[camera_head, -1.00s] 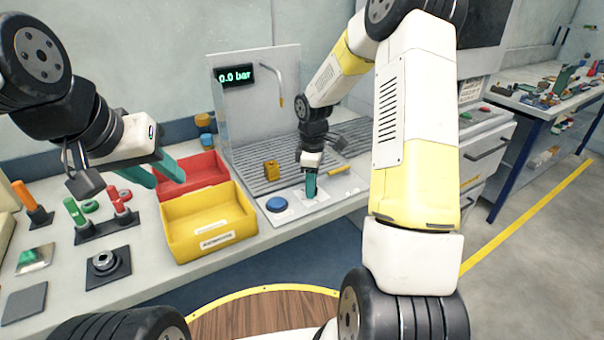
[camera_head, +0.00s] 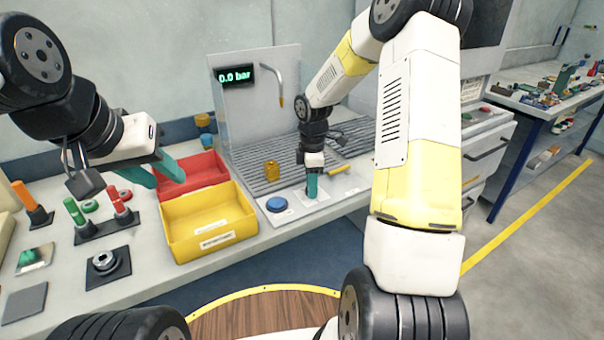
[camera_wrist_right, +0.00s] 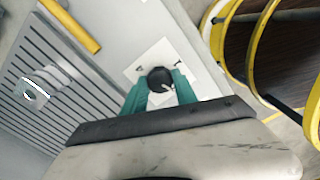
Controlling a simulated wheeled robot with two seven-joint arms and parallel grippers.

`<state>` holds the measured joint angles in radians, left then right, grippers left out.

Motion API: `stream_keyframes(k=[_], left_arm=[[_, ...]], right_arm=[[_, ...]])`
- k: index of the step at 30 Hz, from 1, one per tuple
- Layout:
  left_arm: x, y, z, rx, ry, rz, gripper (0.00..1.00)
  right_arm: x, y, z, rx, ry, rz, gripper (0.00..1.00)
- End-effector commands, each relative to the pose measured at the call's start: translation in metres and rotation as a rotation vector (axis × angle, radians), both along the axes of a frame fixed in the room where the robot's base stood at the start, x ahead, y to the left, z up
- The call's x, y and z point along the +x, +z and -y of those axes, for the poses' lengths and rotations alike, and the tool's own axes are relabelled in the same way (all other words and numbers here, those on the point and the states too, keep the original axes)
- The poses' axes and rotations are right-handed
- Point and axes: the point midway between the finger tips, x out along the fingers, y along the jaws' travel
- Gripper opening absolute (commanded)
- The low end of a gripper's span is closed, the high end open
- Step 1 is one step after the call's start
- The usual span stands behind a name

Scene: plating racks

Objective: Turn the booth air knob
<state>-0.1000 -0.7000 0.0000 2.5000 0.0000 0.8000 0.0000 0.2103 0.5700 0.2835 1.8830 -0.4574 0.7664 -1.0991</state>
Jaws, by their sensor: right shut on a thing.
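The booth air knob (camera_wrist_right: 161,79) is a dark round knob with a light pointer mark, on a white square plate in the right wrist view. My right gripper (camera_wrist_right: 160,88) is shut on it, one teal finger on each side. In the head view my right gripper (camera_head: 312,190) points straight down at the booth's front panel and hides the knob. The booth display (camera_head: 236,75) reads 0.0 bar. My left gripper (camera_head: 165,178) is open and empty above the left table, near the red bin.
A blue round button (camera_head: 277,204) sits left of my right gripper. An amber object (camera_head: 271,169) stands on the slotted grate (camera_head: 252,150). Yellow (camera_head: 210,222) and red (camera_head: 213,166) bins stand left of the booth.

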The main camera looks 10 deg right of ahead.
Motion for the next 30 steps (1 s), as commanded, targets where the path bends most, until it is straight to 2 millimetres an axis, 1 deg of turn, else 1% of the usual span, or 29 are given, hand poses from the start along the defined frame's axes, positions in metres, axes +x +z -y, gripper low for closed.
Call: stream_keyframes(k=[1, 4, 13, 16, 20, 24, 27, 30], left_arm=[[0.0, 0.0, 0.0, 0.0, 0.0, 0.0, 0.36], [0.0, 0.0, 0.0, 0.0, 0.0, 0.0, 0.36], [0.0, 0.0, 0.0, 0.0, 0.0, 0.0, 0.36], [0.0, 0.0, 0.0, 0.0, 0.0, 0.0, 0.36], [0.0, 0.0, 0.0, 0.0, 0.0, 0.0, 0.36], [0.0, 0.0, 0.0, 0.0, 0.0, 0.0, 0.36], [0.0, 0.0, 0.0, 0.0, 0.0, 0.0, 0.36], [0.0, 0.0, 0.0, 0.0, 0.0, 0.0, 0.36]], right_arm=[[0.001, 0.001, 0.0, 0.0, -0.001, 0.003, 0.36], [0.001, 0.001, 0.0, 0.0, -0.001, 0.003, 0.56], [0.0, 0.001, 0.0, 0.0, -0.001, 0.001, 0.56], [0.001, 0.006, 0.0, 0.0, -0.001, 0.003, 0.56], [0.001, 0.026, 0.001, -0.001, -0.002, 0.006, 0.56], [0.001, 0.051, 0.001, -0.001, -0.001, 0.006, 0.56], [0.001, 0.065, 0.001, 0.0, -0.003, 0.005, 0.56], [0.001, 0.074, 0.001, -0.001, -0.002, 0.004, 0.56]])
